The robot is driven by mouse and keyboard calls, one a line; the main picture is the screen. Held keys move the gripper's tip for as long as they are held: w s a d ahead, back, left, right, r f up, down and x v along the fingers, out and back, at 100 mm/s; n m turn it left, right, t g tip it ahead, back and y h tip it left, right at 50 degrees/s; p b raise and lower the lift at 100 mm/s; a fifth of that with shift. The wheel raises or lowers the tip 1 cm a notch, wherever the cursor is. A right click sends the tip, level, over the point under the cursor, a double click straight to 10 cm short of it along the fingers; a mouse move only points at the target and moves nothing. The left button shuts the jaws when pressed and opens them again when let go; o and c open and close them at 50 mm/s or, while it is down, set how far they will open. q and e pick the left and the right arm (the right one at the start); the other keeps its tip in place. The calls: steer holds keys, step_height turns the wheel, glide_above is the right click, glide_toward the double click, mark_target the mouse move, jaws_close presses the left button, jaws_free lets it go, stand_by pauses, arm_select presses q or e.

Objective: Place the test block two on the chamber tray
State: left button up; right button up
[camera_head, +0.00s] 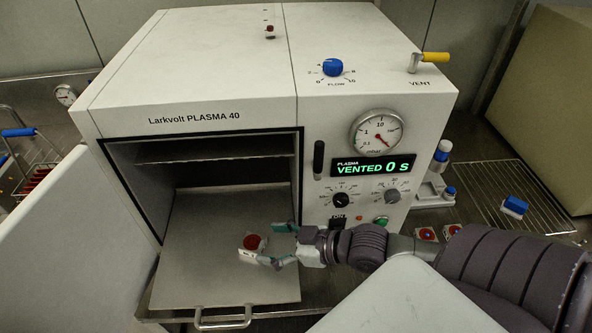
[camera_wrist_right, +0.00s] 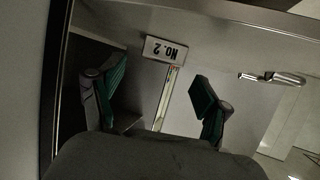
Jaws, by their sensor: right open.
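Test block two (camera_head: 247,256), white with a round red top, sits on the chamber tray (camera_head: 190,285), the metal plate in the opening of the plasma machine. Its "NO. 2" label shows upside down in the right wrist view (camera_wrist_right: 166,50). My right gripper (camera_head: 274,244) reaches in from the right, low over the tray. Its green-padded fingers are open, spread on either side of the block's line. In the wrist view the block appears just beyond the fingertips, with no clear contact. My left gripper is in neither view.
The plasma machine (camera_head: 200,70) stands around the tray, with its display reading "VENTED 0 S". A tray handle (camera_head: 222,319) projects at the front. A white panel (camera_head: 75,225) stands at left. Red-topped pieces (camera_head: 427,234) and a wire rack (camera_head: 490,180) with a blue-topped block (camera_head: 515,205) are at right.

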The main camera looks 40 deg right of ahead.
steer(key=v, duration=0.6)
steer(key=shift+s+d+r+p, duration=0.2)
steer(key=shift+s+p, duration=0.1)
steer(key=shift+p, duration=0.15)
